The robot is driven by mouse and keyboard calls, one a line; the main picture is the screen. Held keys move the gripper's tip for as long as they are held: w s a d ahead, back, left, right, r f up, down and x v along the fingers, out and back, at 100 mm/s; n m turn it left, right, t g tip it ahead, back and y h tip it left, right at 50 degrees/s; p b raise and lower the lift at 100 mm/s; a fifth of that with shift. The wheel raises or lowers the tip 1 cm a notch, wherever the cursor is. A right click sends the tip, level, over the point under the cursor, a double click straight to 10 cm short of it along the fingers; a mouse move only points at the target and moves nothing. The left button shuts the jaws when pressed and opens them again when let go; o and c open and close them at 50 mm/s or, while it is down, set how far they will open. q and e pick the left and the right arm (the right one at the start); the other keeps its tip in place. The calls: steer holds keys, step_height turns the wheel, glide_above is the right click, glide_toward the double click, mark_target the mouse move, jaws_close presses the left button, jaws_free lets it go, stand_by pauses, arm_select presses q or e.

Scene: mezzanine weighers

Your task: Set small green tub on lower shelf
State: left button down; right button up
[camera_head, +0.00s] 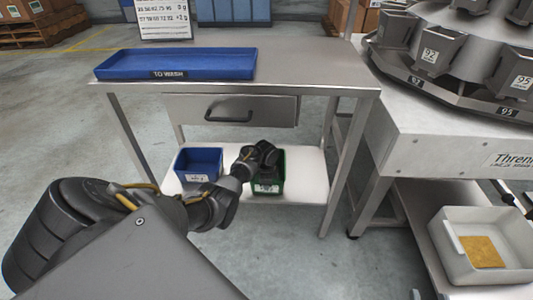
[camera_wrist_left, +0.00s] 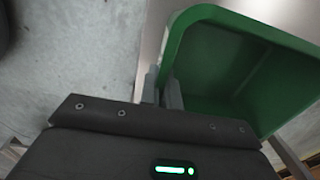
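The small green tub (camera_head: 280,165) is at the lower shelf (camera_head: 313,185) of the steel table, right of a blue tub. I cannot tell if its base touches the shelf. My left gripper (camera_head: 250,165) is at its left rim and hides part of it. In the left wrist view the fingers (camera_wrist_left: 161,92) are close together on either side of the wall of the green tub (camera_wrist_left: 215,60), one inside and one outside. The tub looks empty inside. A dark part at the right edge of the head view looks like my right gripper (camera_head: 512,194); its finger opening is unclear.
A blue tub (camera_head: 200,160) stands on the lower shelf at left. A drawer (camera_head: 250,108) hangs above the shelf. A blue "TO WASH" tray (camera_head: 180,63) is on the tabletop (camera_head: 310,70). A white bin (camera_head: 455,262) stands at lower right. The shelf's right part is clear.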

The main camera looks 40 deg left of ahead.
steer(key=shift+s+a+r, duration=0.1)
steer(key=shift+r, duration=0.15)
arm_select(q)
steer(key=shift+f, duration=0.1)
arm_select(e)
steer(key=shift+y, duration=0.3)
arm_select(q)
steer(key=c, duration=1.6)
jaws_free()
arm_select(e)
steer(key=shift+a+r, duration=0.1)
